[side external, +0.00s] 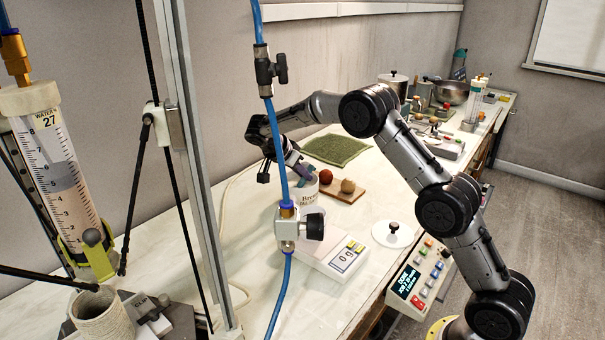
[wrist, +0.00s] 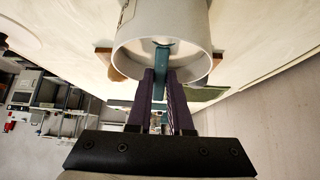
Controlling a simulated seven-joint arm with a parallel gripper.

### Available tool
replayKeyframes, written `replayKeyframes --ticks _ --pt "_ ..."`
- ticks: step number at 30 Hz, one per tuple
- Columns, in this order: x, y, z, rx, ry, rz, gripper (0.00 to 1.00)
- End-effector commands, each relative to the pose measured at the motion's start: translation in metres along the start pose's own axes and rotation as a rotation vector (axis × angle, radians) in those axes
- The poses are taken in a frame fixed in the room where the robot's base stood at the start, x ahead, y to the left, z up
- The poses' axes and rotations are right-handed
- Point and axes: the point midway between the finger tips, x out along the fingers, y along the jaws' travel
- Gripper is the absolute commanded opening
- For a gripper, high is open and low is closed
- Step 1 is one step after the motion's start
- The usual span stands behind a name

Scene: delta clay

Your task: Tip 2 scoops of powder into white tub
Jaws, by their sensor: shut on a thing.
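A white tub (side external: 308,194) with dark lettering, partly hidden by the blue hose, stands on the bench in the side view. In the wrist view its round rim (wrist: 205,62) opens toward the camera. My gripper (side external: 297,168) is at the mouth of the tub, its purple fingers (wrist: 161,88) pointing at the opening. They are shut on a teal scoop (wrist: 163,58), whose far end reaches inside the rim. Something pale shows in the tub around the scoop end; I cannot tell whether it is powder or the tub's inner wall. The scoop's bowl is not clearly visible.
A scale (side external: 335,255) reading 0 g sits in front of the tub. A wooden board (side external: 345,192) with two balls lies to its right, a green mat (side external: 335,149) behind. A white lid (side external: 392,235) lies at right. The blue hose and valve (side external: 288,229) cross the foreground.

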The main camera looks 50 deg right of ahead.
Motion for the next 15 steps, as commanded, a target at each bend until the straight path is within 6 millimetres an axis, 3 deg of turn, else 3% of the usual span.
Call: replayKeyframes --ticks 8,15 --pt "-0.002 0.0 -0.002 0.001 0.0 -0.001 0.0" --pt "-0.015 -0.001 -0.013 0.003 0.0 -0.003 0.0"
